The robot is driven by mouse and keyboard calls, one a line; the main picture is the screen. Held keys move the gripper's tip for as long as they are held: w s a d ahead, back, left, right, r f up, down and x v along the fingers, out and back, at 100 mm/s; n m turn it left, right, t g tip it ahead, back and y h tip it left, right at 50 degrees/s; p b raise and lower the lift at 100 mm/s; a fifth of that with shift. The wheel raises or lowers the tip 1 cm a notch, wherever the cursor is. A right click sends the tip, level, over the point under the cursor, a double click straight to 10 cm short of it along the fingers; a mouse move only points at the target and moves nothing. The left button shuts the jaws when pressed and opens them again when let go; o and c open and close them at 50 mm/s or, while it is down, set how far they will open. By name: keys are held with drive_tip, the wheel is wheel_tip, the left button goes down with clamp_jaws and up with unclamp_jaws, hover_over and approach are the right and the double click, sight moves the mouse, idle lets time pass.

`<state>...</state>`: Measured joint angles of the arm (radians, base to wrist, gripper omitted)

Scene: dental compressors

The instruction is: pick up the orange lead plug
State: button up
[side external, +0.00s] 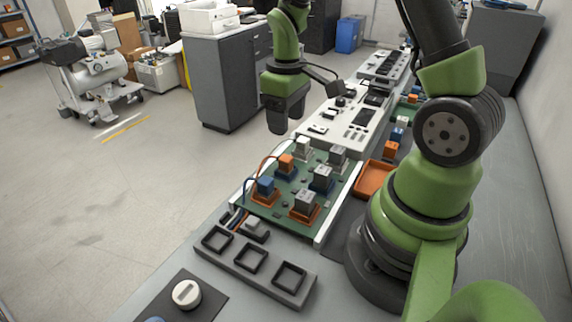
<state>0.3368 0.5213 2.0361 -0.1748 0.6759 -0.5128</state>
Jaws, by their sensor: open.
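The orange lead plug (286,163) is a small orange block with an orange cable running down to its left. It sits upright near the left edge of the green board (290,208). A blue plug (265,186) with a blue lead is nearer the camera, on an orange base. My gripper (286,122) points down in the air above the far left end of the board. It is open with nothing visible between its fingers, and apart from the orange plug.
Grey-white blocks (305,200) and a white block (303,147) stand close around on the board. An orange tray (374,178) lies to the right. A dark holder with square slots (250,259) is in front. A white panel (345,128) lies behind the board.

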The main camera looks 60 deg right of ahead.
sight(286, 157)
wheel_tip(286, 157, down, 10)
drive_tip(key=shift+a+r, duration=0.15)
drive_tip(key=shift+r, duration=0.1)
idle(0.3)
drive_tip(key=c, duration=1)
